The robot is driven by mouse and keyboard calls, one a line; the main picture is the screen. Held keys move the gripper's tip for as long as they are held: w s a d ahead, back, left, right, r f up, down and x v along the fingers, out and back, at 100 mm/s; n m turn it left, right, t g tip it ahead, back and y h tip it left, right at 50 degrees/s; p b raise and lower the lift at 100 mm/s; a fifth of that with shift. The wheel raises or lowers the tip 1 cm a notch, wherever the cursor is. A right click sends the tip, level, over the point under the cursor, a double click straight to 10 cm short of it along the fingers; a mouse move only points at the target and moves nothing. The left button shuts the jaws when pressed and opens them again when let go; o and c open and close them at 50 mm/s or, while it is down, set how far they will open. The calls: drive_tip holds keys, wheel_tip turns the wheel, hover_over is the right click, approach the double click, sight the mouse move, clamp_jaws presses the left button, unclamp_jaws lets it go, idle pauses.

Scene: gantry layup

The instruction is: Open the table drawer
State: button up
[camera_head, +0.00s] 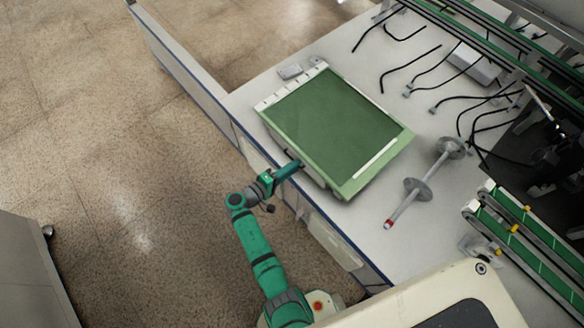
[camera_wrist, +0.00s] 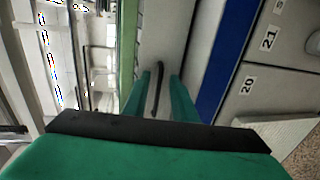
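A low box with a green top (camera_head: 335,120) and pale rims sits on the white table near its front edge. Its near side shows a dark handle (camera_head: 299,158), partly hidden by my gripper. In the wrist view a black bar handle (camera_wrist: 158,88) stands on a pale front (camera_wrist: 172,35); I see no clear gap around this front. My gripper (camera_head: 296,166) is at the handle. In the wrist view its two green fingers (camera_wrist: 161,85) are apart, one on each side of the handle. I cannot tell whether they touch it.
The white table (camera_head: 365,228) has a blue front edge. Numbered panels (camera_wrist: 268,80), marked 20 and 21, lie below it. A grey spindle with discs (camera_head: 425,185) and black cables (camera_head: 410,68) lie to the right. The floor (camera_head: 110,160) at left is clear.

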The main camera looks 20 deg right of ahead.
clamp_jaws()
idle(1.4)
